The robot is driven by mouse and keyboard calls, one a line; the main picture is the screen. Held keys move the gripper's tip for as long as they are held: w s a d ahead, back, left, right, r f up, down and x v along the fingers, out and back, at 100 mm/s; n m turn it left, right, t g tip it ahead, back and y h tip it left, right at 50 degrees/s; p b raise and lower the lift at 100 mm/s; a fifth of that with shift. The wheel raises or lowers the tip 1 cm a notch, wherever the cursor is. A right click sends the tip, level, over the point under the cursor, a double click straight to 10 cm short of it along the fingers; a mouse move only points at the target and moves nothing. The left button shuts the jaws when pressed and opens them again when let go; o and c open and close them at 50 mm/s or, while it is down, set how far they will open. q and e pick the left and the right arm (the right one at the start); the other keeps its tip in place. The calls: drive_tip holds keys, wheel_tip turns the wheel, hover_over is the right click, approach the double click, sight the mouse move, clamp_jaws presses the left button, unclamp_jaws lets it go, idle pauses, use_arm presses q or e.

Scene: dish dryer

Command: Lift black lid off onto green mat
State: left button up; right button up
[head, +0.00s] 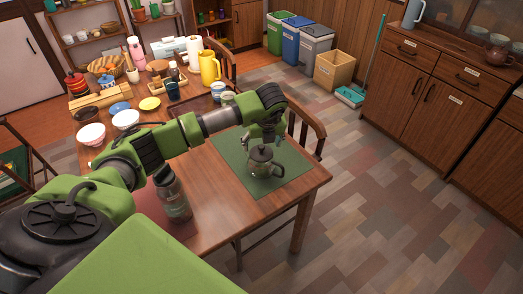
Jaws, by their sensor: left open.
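A small dark grey-green teapot (264,170) stands upright on the green mat (290,155) at the table's right end. The dark lid (261,152) sits on top of the teapot. My left gripper (263,138) is open with its fingers pointing down, just above the lid. The picture is too small to tell whether a finger touches the lid's knob. Bare mat shows around the teapot. My right gripper is out of view.
A glass jar (173,196) stands on the near side of the table beneath my arm. Bowls (125,120), a yellow jug (209,67) and other dishes crowd the far end. A wooden chair (306,130) stands close behind the mat.

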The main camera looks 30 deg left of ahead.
sight(262, 146)
use_arm(q)
drive_tip(key=shift+x, duration=1.5)
drive_tip(key=c, duration=1.2)
drive_tip(key=shift+s, duration=0.15)
drive_tip(key=shift+c, duration=0.5)
